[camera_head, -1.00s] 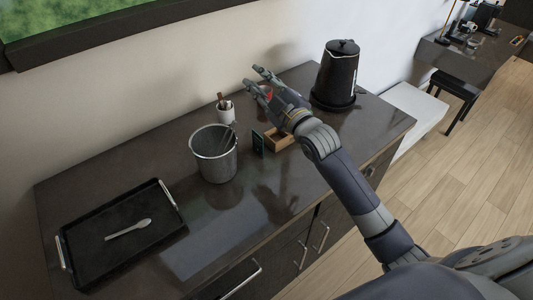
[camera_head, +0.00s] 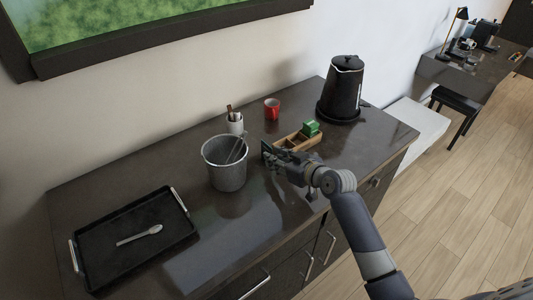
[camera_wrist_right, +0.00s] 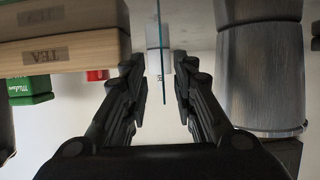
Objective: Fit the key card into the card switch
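The key card appears as a thin teal upright plate, seen edge-on in the right wrist view (camera_wrist_right: 162,60). In the head view it stands on the counter between the metal bucket and the wooden tea box, mostly hidden by my right gripper (camera_head: 270,156). In the wrist view my right gripper (camera_wrist_right: 160,85) is open, with one finger on each side of the card and a visible gap to both. I cannot make out a card switch in either view. My left gripper is not in view.
The tea box (camera_head: 298,142) with a green packet (camera_head: 311,128) is right. A red cup (camera_head: 272,109), kettle (camera_head: 343,90) and black tray (camera_head: 132,262) stand on the counter.

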